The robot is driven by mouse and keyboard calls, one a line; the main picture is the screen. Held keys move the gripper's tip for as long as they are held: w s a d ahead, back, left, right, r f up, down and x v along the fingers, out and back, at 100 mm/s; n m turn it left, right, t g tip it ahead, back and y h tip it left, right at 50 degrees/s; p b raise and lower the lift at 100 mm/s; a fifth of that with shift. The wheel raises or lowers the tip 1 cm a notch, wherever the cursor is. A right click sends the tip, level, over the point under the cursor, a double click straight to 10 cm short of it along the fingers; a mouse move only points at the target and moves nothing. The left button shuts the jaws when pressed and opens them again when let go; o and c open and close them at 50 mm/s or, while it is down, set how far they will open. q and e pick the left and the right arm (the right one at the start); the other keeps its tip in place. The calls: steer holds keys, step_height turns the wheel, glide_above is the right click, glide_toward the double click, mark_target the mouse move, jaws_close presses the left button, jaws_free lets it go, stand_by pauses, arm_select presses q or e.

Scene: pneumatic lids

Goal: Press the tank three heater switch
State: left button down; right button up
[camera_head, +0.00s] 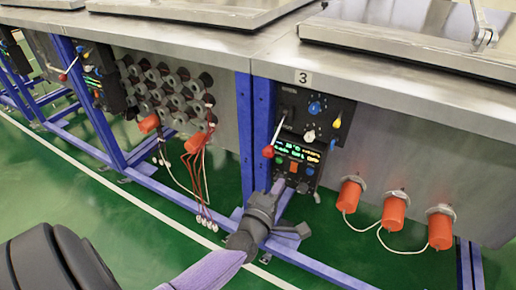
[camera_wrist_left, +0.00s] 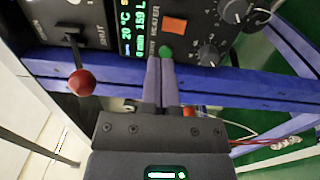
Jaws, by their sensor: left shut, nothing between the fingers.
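The tank three control panel (camera_head: 312,118) is black and sits under the "3" label (camera_head: 303,78). Its lower part has a lit green display (camera_head: 298,152), which also shows in the left wrist view (camera_wrist_left: 132,28). The orange square heater switch (camera_wrist_left: 173,25) is beside the word HEATER; it also shows small below the display in the head view (camera_head: 294,167). A round green button (camera_wrist_left: 165,52) is near it. My left gripper (camera_head: 278,185) is shut and empty, its fingertips (camera_wrist_left: 162,62) at the green button, just short of the orange switch; contact cannot be told. My right gripper is not seen.
A red-knobbed lever (camera_head: 268,151) sticks out left of the display, near my gripper. Blue frame posts (camera_head: 243,130) and rails surround the tank. Orange capped fittings (camera_head: 394,212) with white cables are at right. Green floor is open at left.

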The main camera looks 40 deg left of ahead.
arm_select(q)
steer(key=p+v, duration=0.1)
steer(key=v, duration=0.6)
steer(key=shift+p, duration=0.4)
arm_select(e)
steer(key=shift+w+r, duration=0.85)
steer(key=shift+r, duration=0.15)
arm_select(q)
steer(key=shift+d, duration=0.15)
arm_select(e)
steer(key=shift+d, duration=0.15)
